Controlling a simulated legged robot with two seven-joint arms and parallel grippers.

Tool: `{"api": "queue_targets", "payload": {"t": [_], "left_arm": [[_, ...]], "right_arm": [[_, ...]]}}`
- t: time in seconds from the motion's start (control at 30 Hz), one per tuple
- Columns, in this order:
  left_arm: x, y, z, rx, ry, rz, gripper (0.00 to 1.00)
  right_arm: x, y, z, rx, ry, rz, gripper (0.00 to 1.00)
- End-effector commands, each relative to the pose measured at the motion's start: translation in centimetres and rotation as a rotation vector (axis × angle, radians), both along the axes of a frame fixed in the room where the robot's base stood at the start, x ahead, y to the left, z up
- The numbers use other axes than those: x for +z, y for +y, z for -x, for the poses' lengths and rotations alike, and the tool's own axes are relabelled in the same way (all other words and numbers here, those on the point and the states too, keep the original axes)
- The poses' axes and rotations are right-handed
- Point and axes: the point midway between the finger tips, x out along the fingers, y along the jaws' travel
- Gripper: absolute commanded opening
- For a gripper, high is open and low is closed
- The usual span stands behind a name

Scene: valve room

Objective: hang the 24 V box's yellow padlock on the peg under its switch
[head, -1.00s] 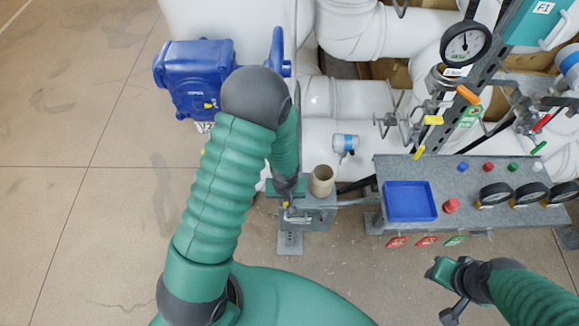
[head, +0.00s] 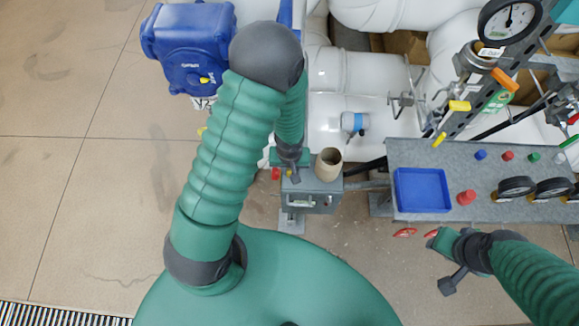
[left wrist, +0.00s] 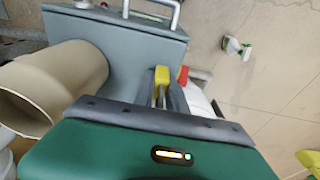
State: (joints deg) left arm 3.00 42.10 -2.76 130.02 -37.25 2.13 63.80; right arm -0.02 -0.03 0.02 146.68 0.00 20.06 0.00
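The switch and peg cannot be made out. My right gripper (head: 440,243) hangs away at the right; its fingers are unclear.
A tan open tube (head: 329,163) stands at the box, close to my left gripper. To the right is a grey bench (head: 425,155) with a blue tray (head: 422,190), buttons and gauges. A blue valve actuator (head: 190,50) and white pipes lie behind. Floor at left is clear.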

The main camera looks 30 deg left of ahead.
Motion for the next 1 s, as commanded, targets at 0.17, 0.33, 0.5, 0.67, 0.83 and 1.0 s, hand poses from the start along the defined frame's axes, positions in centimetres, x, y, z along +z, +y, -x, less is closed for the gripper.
{"api": "queue_targets", "payload": {"t": [0.17, 0.33, 0.5, 0.67, 0.83, 1.0], "left_arm": [[0.0, -0.1, 0.0, -0.001, 0.0, 0.0, 0.38], [0.0, 0.0, 0.0, -0.001, 0.0, 0.001, 0.39], [-0.1, 0.0, 0.0, -0.002, 0.0, 0.001, 0.39], [2.2, -0.1, 0.1, 0.002, -0.004, 0.001, 0.39], [7.3, -0.4, 1.0, 0.002, -0.006, 0.001, 0.39], [12.3, -0.7, 1.5, 0.001, -0.005, 0.001, 0.39]], "right_arm": [[-0.1, 0.0, 0.0, -0.001, 0.0, 0.0, 0.33], [-0.1, 0.0, 0.0, -0.001, 0.0, 0.0, 0.33], [-0.1, 0.0, 0.0, -0.001, 0.0, 0.0, 0.33], [0.8, 0.0, 0.0, 0.0, 0.001, 0.0, 0.33], [2.4, 0.0, 0.0, -0.001, 0.0, 0.0, 0.33], [4.2, 0.0, 0.0, -0.001, 0.0, 0.0, 0.33]]}}
